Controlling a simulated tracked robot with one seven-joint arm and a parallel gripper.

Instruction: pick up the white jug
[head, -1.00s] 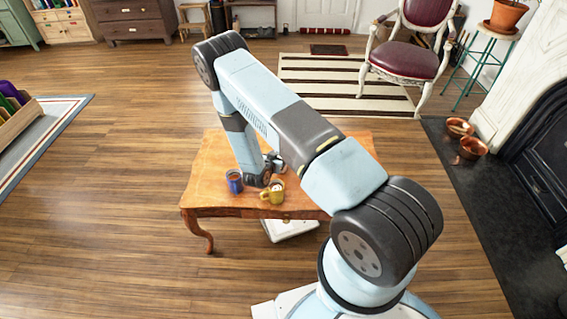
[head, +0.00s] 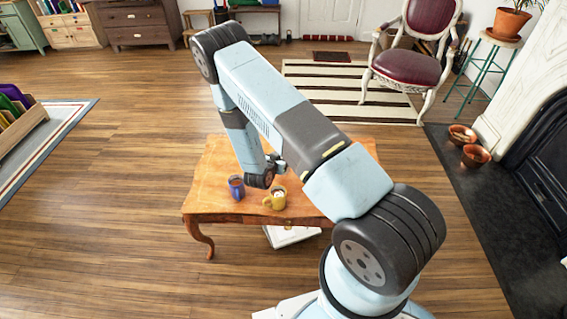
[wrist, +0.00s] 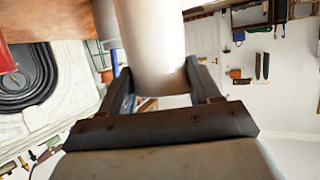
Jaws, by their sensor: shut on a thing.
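The white jug (wrist: 152,40) shows in the wrist view as a smooth, pale rounded body between the two dark fingers. My gripper (wrist: 160,82) is shut on it. In the head view my gripper (head: 276,163) is small and partly behind my arm, over the wooden table (head: 212,165). I cannot make out the jug there.
A blue mug (head: 237,187) and a yellow mug (head: 276,199) stand close together near the table's front edge, just in front of my gripper. The table's left part is clear. A chair (head: 408,66) stands behind, right.

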